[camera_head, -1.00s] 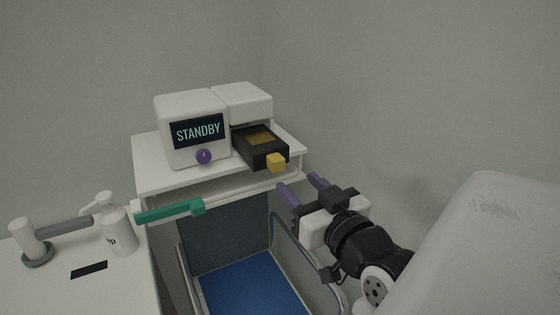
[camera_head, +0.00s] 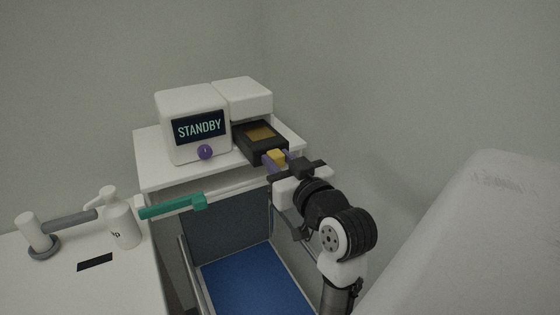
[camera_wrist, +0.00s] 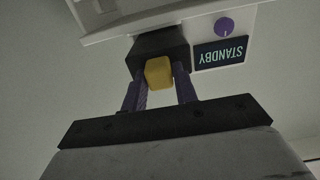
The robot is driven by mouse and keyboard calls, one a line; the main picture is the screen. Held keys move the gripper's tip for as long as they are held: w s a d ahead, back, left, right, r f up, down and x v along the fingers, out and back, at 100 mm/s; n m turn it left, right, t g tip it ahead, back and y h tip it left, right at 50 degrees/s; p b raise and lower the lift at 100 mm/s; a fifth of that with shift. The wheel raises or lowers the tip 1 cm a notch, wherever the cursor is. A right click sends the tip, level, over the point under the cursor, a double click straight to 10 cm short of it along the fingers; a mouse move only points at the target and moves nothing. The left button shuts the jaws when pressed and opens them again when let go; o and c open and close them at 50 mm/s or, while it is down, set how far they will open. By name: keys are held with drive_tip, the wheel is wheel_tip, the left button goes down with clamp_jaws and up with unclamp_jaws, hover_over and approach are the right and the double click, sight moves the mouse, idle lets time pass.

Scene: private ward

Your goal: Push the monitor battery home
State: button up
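The monitor (camera_head: 192,103) is a white box with a dark "STANDBY" screen and a purple knob. At its right the black battery (camera_head: 253,150) sticks out from under a white housing (camera_head: 243,97), with a yellow block (camera_head: 276,157) on its near end. My gripper (camera_head: 278,160) is at this end, its purple fingers apart, one on each side of the yellow block. In the wrist view the yellow block (camera_wrist: 159,73) sits between the fingers (camera_wrist: 160,88) with narrow gaps. The black battery (camera_wrist: 158,44) lies beyond; fingertip contact with it is unclear.
The monitor stands on a white shelf (camera_head: 165,174) of a cart with a green handle (camera_head: 173,207) and a blue lower tray (camera_head: 254,285). A pump bottle (camera_head: 122,225) stands on a white surface at left. A pale rounded bulk (camera_head: 470,240) fills the right.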

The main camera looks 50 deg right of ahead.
sight(257, 137)
clamp_jaws()
drive_tip(key=shift+w, duration=0.1)
drive_tip(key=x, duration=1)
drive_tip(key=shift+w+d+b, duration=0.1)
drive_tip(key=shift+w+b, duration=0.1)
drive_tip(key=shift+b, duration=0.2)
drive_tip(key=shift+r, duration=0.1)
drive_tip(key=shift+o, duration=2.4)
unclamp_jaws()
drive_tip(key=shift+w+d, duration=0.1)
